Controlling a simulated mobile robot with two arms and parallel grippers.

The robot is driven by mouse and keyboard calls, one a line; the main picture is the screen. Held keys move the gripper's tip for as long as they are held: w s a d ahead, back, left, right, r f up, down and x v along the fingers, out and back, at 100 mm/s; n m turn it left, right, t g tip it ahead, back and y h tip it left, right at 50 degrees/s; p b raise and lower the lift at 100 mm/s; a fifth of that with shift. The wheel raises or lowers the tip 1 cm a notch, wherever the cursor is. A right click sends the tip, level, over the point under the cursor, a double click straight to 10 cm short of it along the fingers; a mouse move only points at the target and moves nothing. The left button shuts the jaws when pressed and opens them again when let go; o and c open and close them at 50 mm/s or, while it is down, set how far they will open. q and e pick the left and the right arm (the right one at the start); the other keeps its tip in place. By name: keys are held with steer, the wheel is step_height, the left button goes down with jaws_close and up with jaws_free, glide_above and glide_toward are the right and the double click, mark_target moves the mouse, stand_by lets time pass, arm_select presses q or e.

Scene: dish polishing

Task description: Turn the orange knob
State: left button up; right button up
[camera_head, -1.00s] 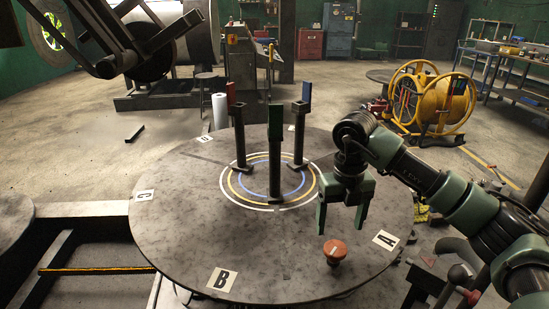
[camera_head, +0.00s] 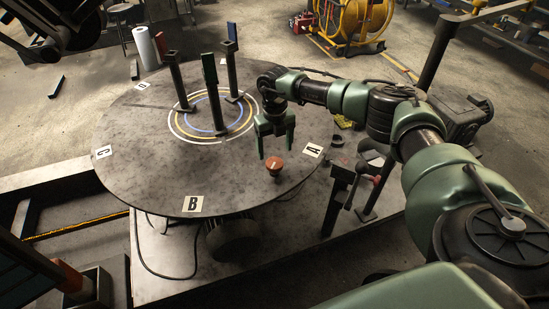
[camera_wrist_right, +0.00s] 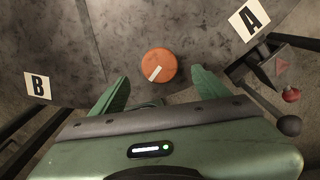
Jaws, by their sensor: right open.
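The orange knob (camera_head: 274,166) sits on the round dark table (camera_head: 130,160) near its front right edge, between labels A and B. In the right wrist view the knob (camera_wrist_right: 157,66) shows from above, with a white mark across its lower left part. My right gripper (camera_head: 276,152) is open above the knob, its fingers pointing down and apart. In the right wrist view its two green fingers (camera_wrist_right: 160,90) show on either side, below the knob in the picture, with nothing between them. My left gripper is not in view.
Three upright posts with red, green (camera_head: 209,69) and blue tops stand around painted rings at the table's middle. Labels A (camera_head: 312,150), B (camera_head: 193,204) and C (camera_head: 103,152) lie near the rim.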

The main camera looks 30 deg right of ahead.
mark_target(275, 162)
step_height(275, 162, down, 5)
steer(key=shift+f+p, duration=0.15)
steer(key=shift+p, duration=0.25)
steer(key=shift+f, duration=0.5)
steer(key=c, duration=1.4)
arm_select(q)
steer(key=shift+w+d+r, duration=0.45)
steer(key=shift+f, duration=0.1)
